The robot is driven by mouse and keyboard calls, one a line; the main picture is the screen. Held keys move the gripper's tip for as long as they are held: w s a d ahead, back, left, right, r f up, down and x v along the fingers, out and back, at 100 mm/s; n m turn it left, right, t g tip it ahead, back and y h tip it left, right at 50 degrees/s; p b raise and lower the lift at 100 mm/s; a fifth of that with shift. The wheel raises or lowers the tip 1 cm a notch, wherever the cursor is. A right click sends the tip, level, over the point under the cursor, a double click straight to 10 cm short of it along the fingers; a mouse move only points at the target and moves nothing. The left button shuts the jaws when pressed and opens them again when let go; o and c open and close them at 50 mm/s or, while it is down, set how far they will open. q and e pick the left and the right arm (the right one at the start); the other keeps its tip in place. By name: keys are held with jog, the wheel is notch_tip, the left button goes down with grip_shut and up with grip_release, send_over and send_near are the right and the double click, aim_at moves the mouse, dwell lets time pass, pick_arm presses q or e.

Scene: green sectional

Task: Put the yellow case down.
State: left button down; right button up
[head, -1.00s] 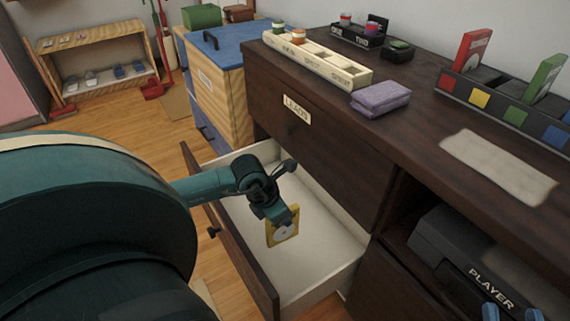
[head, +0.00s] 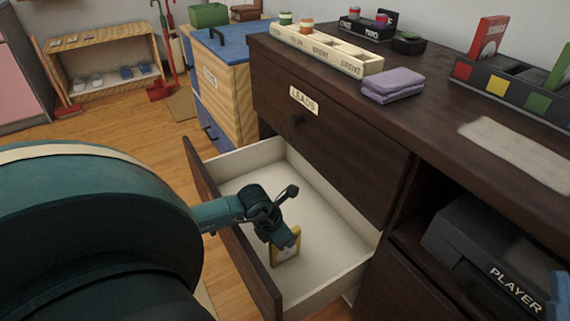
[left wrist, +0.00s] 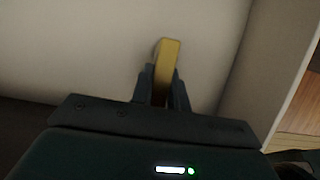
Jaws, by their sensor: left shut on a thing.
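The yellow case (head: 285,247) is a thin, square yellow-edged case with a pale face, held on edge inside the open drawer (head: 323,240). My left gripper (head: 287,236) is shut on its upper part. In the left wrist view the case (left wrist: 168,58) stands between the two fingers of the gripper (left wrist: 162,88), above the pale drawer floor. I cannot tell whether its lower edge touches the floor.
The drawer's dark front (head: 230,230) and pale side walls surround the case. Around it the drawer floor is bare. Above is a closed drawer labelled LEADS (head: 304,98). A purple folded cloth (head: 392,86) lies on the cabinet top. A player (head: 490,250) sits in the right shelf.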

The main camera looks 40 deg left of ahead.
pick_arm(q)
jog(key=c, duration=1.4)
grip_release()
jog(key=shift+o, duration=0.2)
